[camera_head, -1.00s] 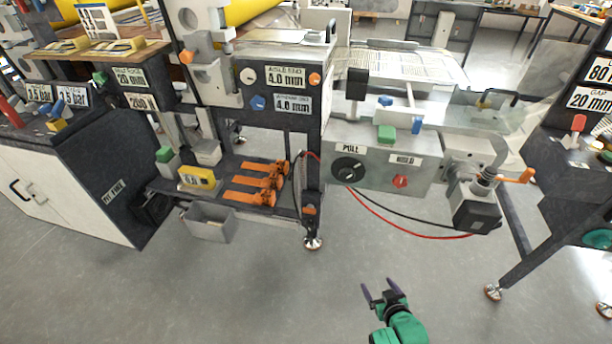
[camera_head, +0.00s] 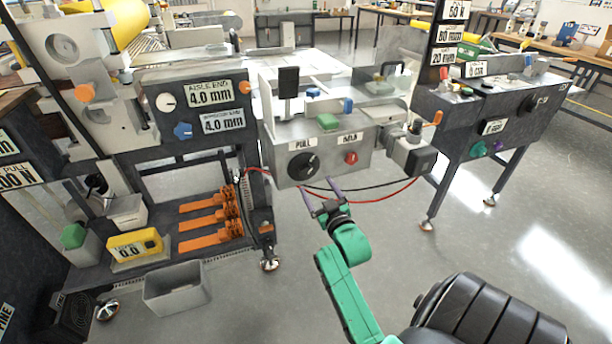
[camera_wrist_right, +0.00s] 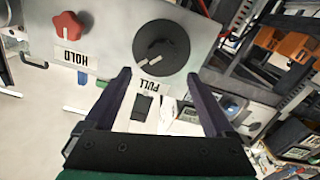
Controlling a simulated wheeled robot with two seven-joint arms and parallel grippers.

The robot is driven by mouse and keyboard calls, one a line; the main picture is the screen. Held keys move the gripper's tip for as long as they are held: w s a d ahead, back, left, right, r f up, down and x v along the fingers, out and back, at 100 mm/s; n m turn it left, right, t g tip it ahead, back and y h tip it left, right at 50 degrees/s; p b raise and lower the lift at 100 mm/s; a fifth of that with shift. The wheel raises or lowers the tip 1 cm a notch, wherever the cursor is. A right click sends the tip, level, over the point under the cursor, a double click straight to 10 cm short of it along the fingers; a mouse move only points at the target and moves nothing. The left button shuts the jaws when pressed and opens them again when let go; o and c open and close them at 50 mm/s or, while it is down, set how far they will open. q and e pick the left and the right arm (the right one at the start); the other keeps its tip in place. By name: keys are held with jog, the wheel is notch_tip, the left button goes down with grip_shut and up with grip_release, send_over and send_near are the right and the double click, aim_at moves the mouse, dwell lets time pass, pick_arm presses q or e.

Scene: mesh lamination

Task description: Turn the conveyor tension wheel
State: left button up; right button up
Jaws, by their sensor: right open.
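A round black dial (camera_head: 303,165) with a raised handle bar sits on the grey panel under the label "PULL". It also shows large in the right wrist view (camera_wrist_right: 161,48). A red star knob (camera_head: 351,157) labelled "HOLD" sits to its right, and it also shows in the right wrist view (camera_wrist_right: 68,25). No label in view names a tension wheel. My right gripper (camera_head: 319,188) is open and empty just below the panel, between dial and knob. In the right wrist view its fingers (camera_wrist_right: 157,75) point toward the dial, apparently apart from it. My left gripper is out of view.
Red and black cables (camera_head: 375,197) hang below the panel. A grey motor box (camera_head: 412,157) juts out at its right. Orange clamps (camera_head: 212,222), a yellow gauge (camera_head: 134,245) and a grey bin (camera_head: 178,288) are at lower left. Another machine (camera_head: 510,115) stands right. Floor between is clear.

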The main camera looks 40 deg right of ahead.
aim_at(307, 172)
jog(key=x, duration=0.8)
jog(key=shift+a+b, duration=0.1)
jog(key=shift+b, duration=0.3)
jog(key=shift+s, duration=0.1)
jog(key=c, duration=1.4)
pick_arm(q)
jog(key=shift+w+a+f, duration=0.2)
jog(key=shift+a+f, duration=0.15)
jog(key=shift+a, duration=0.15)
